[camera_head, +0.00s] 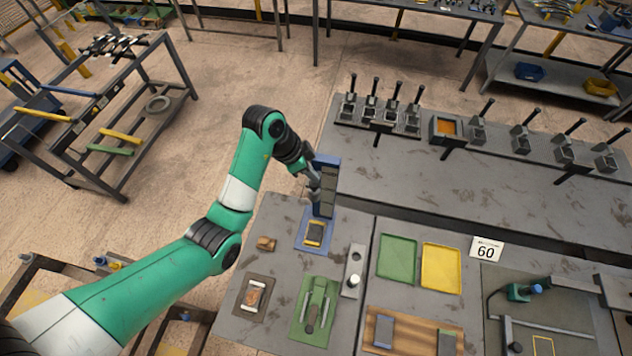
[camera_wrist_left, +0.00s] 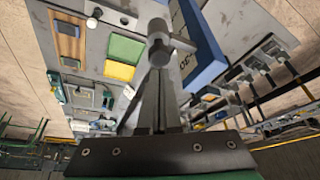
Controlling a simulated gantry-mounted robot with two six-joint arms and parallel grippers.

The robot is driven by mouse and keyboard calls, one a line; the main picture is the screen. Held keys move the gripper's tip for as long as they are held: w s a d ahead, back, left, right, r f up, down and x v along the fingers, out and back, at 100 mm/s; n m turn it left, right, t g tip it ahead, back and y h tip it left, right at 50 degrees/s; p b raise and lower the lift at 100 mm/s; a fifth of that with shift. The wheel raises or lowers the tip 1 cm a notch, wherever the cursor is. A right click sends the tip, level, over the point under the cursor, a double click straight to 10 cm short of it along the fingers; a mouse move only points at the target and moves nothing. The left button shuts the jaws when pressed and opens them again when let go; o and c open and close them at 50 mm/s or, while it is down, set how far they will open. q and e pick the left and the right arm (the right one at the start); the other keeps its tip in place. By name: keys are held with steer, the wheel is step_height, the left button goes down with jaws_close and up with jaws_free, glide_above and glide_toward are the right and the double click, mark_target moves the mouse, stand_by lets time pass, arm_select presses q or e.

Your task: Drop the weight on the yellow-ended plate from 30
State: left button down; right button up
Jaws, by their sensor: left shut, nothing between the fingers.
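A blue upright rig (camera_head: 326,188) with a dark front stands at the back of the left table; it also shows in the left wrist view (camera_wrist_left: 199,45), with "30" on its pale face. At its foot, on a blue mat (camera_head: 301,246), lies a small dark plate with yellow edges (camera_head: 314,233). My left gripper (camera_head: 312,178) is beside the rig's left side. In the left wrist view its fingers (camera_wrist_left: 159,82) are together and empty. A grey cylindrical part with a side stub (camera_wrist_left: 160,45) is just beyond the fingertips; I cannot tell whether it is the weight or touches them. My right gripper is not in view.
Several levered devices line the back bench.

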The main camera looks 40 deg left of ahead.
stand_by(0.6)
arm_select(q)
steer(key=shift+f, duration=1.3)
steer(key=shift+r, duration=0.1)
